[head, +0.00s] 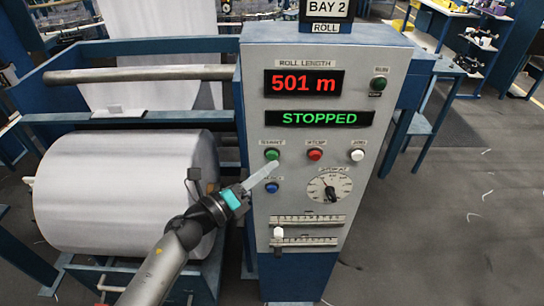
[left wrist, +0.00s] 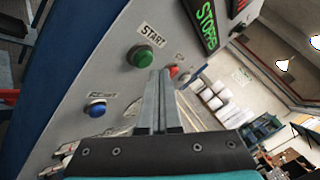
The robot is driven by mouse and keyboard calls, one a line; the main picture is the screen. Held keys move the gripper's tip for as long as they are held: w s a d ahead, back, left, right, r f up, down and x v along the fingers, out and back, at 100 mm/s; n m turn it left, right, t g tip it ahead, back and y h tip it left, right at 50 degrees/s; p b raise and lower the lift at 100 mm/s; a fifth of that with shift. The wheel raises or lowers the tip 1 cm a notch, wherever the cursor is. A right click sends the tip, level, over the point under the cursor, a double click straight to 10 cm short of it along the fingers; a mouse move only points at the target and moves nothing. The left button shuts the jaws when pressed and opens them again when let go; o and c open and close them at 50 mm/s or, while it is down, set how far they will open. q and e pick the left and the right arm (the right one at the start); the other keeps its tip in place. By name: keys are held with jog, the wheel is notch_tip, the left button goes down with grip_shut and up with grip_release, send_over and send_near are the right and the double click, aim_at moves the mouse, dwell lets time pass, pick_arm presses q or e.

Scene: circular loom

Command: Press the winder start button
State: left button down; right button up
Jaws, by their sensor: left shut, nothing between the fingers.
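The green start button (head: 272,154) sits under a START label on the grey control panel (head: 290,230). It also shows in the left wrist view (left wrist: 140,56), left of the fingertips. My left gripper (head: 274,164) is shut and empty, with its fingertips just below and right of the green button in the head view. In the left wrist view the shut fingers (left wrist: 158,76) point at the panel, beside the green button. I cannot tell whether the tips touch anything. My right gripper is in neither view.
A red button (head: 315,154) and a white button (head: 358,155) are right of the green one, a blue button (head: 271,187) below. A dial (head: 330,187) is lower right. The displays read 501 m and STOPPED (head: 319,118). A large white roll (head: 125,190) stands left.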

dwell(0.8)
pick_arm(q)
jog(key=shift+w, duration=0.45)
jog(key=shift+w+b, duration=0.4)
jog(key=shift+w, duration=0.05)
dwell(0.6)
jog(key=shift+s, duration=0.15)
jog(key=shift+s+p, duration=0.3)
jog(key=shift+s, duration=0.45)
jog(key=s+p, duration=0.1)
jog(key=s, duration=0.4)
dwell(0.3)
